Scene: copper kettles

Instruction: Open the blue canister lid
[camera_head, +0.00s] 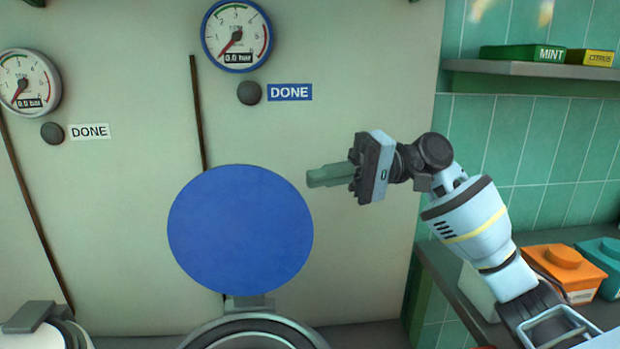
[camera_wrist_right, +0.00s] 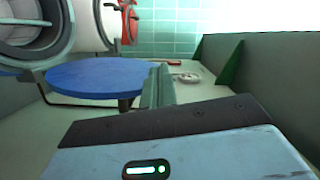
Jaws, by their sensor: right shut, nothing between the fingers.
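The blue canister lid (camera_head: 240,230) is a round disc standing raised on its hinge (camera_head: 250,303), facing me in the head view. Below it, the canister's round rim (camera_head: 255,325) shows at the bottom edge, with most of the canister cut off. The lid also shows edge-on in the right wrist view (camera_wrist_right: 95,78), with a round open vessel at the upper left. My right gripper (camera_head: 312,178) is shut and empty, its green-grey fingers just right of the lid's upper right edge. The fingers also show in the wrist view (camera_wrist_right: 158,85). My left gripper is out of view.
A pale panel with gauges (camera_head: 237,35) and DONE labels (camera_head: 290,92) stands behind the lid. At right are a shelf with a MINT box (camera_head: 522,53) and a counter with an orange box (camera_head: 563,270). A white vessel (camera_head: 45,335) shows at bottom left.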

